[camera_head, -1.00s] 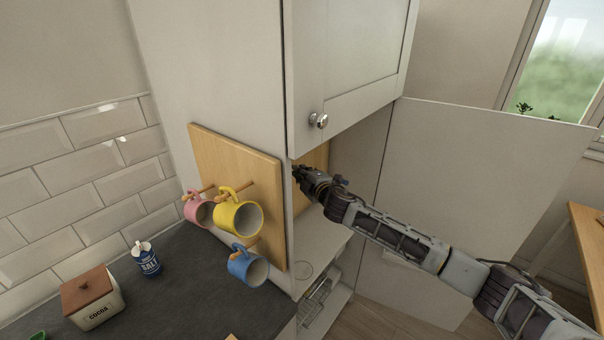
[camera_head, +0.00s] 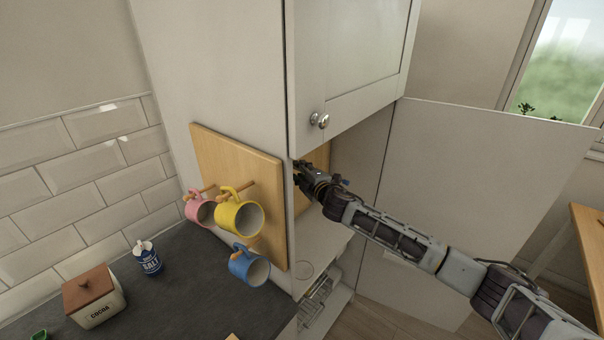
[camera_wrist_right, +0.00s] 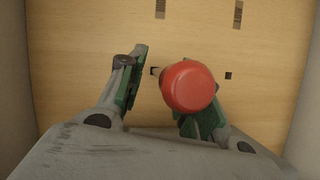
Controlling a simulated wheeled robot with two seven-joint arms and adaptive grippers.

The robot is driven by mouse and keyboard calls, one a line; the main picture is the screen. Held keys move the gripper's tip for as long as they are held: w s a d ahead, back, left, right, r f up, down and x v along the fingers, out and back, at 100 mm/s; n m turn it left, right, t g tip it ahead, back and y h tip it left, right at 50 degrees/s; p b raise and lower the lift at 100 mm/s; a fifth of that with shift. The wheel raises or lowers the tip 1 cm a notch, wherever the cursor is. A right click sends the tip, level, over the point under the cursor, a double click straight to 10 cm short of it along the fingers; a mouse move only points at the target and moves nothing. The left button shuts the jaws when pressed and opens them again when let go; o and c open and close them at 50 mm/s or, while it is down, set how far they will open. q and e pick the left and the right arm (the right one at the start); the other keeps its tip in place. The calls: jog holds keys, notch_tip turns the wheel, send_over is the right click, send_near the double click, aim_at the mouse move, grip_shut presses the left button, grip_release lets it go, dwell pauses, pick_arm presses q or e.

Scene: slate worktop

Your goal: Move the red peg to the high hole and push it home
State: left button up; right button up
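The red peg (camera_wrist_right: 188,87) shows in the right wrist view as a round red head in front of a pale wooden board (camera_wrist_right: 80,60). Its far end is mostly hidden behind the head. My right gripper (camera_wrist_right: 165,88) has its fingers apart, with a clear gap between the left finger and the peg. The right finger is partly hidden behind the red head; I cannot tell whether it touches. A small dark square hole (camera_wrist_right: 228,76) is right of the peg. In the head view the right gripper (camera_head: 303,174) reaches under the wall cupboard, and the peg is hidden. My left gripper is out of view.
Two dark slots (camera_wrist_right: 160,8) (camera_wrist_right: 238,14) are at the board's top. Pale walls flank the board closely. The cupboard (camera_head: 350,60) hangs above the right arm. Pink, yellow and blue mugs (camera_head: 239,218) hang on a wooden panel to the left, above the worktop (camera_head: 190,300).

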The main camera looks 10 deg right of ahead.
jog(key=v, duration=1.2)
dwell(0.6)
dwell(0.9)
